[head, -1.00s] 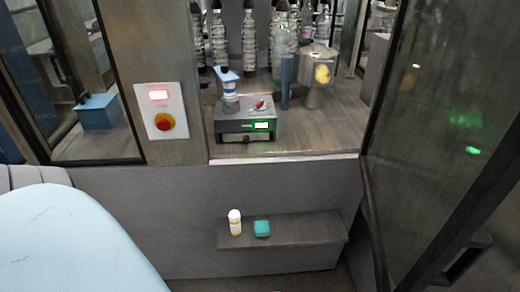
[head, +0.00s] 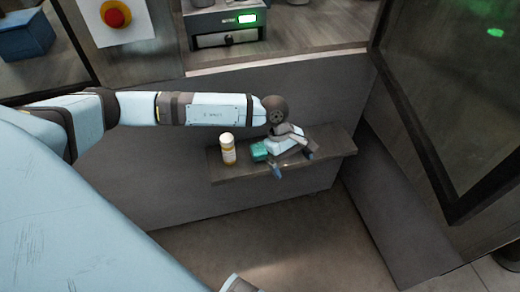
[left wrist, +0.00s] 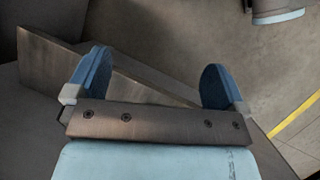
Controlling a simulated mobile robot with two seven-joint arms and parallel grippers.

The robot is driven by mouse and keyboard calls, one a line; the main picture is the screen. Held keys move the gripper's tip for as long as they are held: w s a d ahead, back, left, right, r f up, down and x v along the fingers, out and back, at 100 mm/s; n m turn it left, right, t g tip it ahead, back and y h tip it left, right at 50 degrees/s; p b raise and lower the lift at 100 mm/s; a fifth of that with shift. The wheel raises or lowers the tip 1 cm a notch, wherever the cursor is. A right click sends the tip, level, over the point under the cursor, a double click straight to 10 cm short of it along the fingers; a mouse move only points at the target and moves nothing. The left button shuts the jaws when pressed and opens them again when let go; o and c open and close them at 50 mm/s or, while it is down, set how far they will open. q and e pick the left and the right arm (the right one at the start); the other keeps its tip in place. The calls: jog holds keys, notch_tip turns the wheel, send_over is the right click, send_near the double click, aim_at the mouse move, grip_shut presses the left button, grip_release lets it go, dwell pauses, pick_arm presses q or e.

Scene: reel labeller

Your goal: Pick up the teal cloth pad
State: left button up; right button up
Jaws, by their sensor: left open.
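The teal cloth pad (head: 260,151) lies on the small grey shelf (head: 335,147) in the head view, just right of a white bottle. My left gripper (head: 293,163) is just right of the pad, over the shelf, with its blue fingers apart and nothing seen between them. The gripper's body covers part of the pad's right side. In the left wrist view the open left gripper (left wrist: 157,78) shows with the shelf's board behind it, and the pad does not show there.
A white bottle with a yellow band (head: 228,150) stands upright on the shelf, close left of the pad. A grey panel (head: 150,150) rises behind the shelf. A glass door (head: 450,90) stands at the right. The floor (head: 300,235) before the shelf is clear.

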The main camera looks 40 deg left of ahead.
pick_arm(q)
jog(key=w+a+m+t+y+b, duration=0.1)
jog(key=w+a+y, duration=0.2)
jog(key=a, duration=0.4)
jog(key=w+a+m+t+y+b, duration=0.1)
jog(key=w+a+m+y, duration=0.15)
jog(key=a, duration=0.55)
jog(key=y, duration=0.1)
send_over(260, 149)
jog(key=shift+n, duration=0.35)
jog(key=f, duration=0.6)
jog(key=shift+s+f+b, duration=0.2)
jog(key=shift+f+b, duration=0.05)
jog(key=shift+b, duration=0.1)
jog(key=f, duration=0.5)
jog(key=shift+w+f+b, duration=0.2)
jog(key=shift+f+b, duration=0.1)
jog(key=shift+b, duration=0.05)
jog(key=shift+f, duration=0.4)
jog(key=c, duration=1)
